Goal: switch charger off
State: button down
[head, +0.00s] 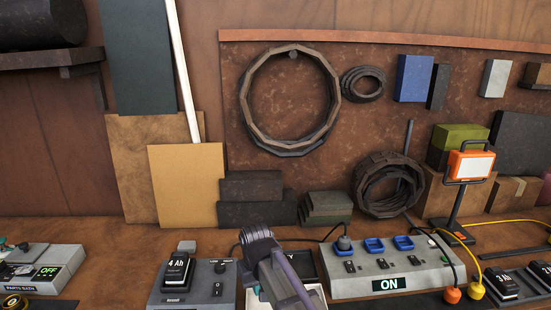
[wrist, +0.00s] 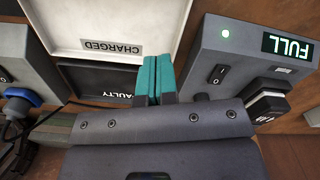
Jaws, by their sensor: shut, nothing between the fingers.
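The grey charger (head: 170,298) stands at the front, left of my gripper, with a black 4 Ah battery (head: 177,268) seated on it. In the wrist view the charger (wrist: 218,45) is upside down at the right, with a lit green light (wrist: 225,34) and a display reading FULL (wrist: 287,46). Its black rocker switch (wrist: 218,74) is on the face nearest my fingers; which side is pressed I cannot tell. My gripper (wrist: 155,78) has teal fingers shut together and empty, apart from the charger and left of the switch in the wrist view.
A white tray marked CHARGED (wrist: 112,22) and a black tray marked FAULTY (wrist: 95,80) lie beside my fingers. A grey socket strip (head: 345,288) with an ON display and a plugged-in cable stands to the right. A unit labelled OFF (head: 35,285) is far left.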

jog(key=s+d+m, duration=0.2)
jog(key=s+d, duration=0.3)
jog(key=d, duration=0.7)
jog(key=s+d+m, duration=0.3)
jog(key=s+d, duration=0.2)
jog(key=d, duration=0.7)
jog(key=shift+s+d, duration=0.15)
jog(key=shift+s, duration=0.2)
jog(key=w+a+r+n+p, duration=0.2)
jog(key=w+a+n, duration=0.3)
jog(key=a, duration=0.7)
jog(key=w+a+r+n+t+p, duration=0.1)
jog(key=w+a+n, duration=0.4)
jog(key=a, duration=0.8)
jog(key=w+a+r+n+p, duration=0.4)
jog(key=w+a+n, duration=0.2)
jog(key=a+n, duration=0.3)
jog(key=a, duration=0.4)
